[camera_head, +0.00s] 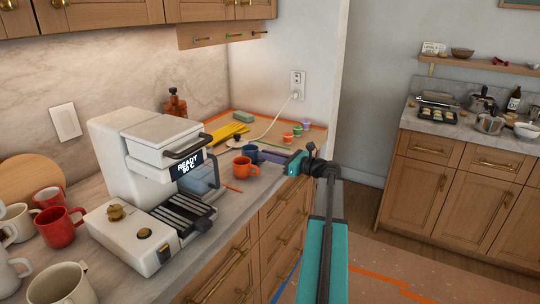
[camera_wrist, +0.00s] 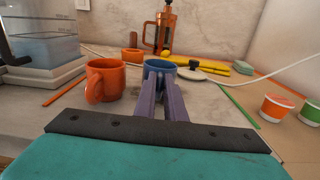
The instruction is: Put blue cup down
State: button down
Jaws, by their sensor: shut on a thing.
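The blue cup (camera_head: 250,153) is over the counter at the right of the coffee machine, just behind an orange mug (camera_head: 242,168). In the wrist view the blue cup (camera_wrist: 161,67) is straight ahead, mostly hidden behind my fingers. My gripper (camera_head: 264,155) reaches in from the right with its purple fingers shut on the cup; in the wrist view the gripper (camera_wrist: 160,80) points away from me at its near side. The cup looks upright. I cannot tell whether its base touches the counter.
The orange mug (camera_wrist: 104,78) stands close left of the cup. Small tubs (camera_wrist: 276,108) stand at right. The coffee machine (camera_head: 150,160) is at left.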

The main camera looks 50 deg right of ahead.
dwell(0.3)
jog(key=c, duration=1.8)
grip_release()
jog(key=shift+f, duration=0.1)
jog(key=shift+c, duration=0.2)
jog(key=shift+s, duration=0.1)
jog(key=b+v, duration=0.1)
jog(key=v, duration=1)
jog(key=shift+s, duration=0.4)
jog(key=shift+d, duration=0.1)
jog(key=shift+s, duration=0.2)
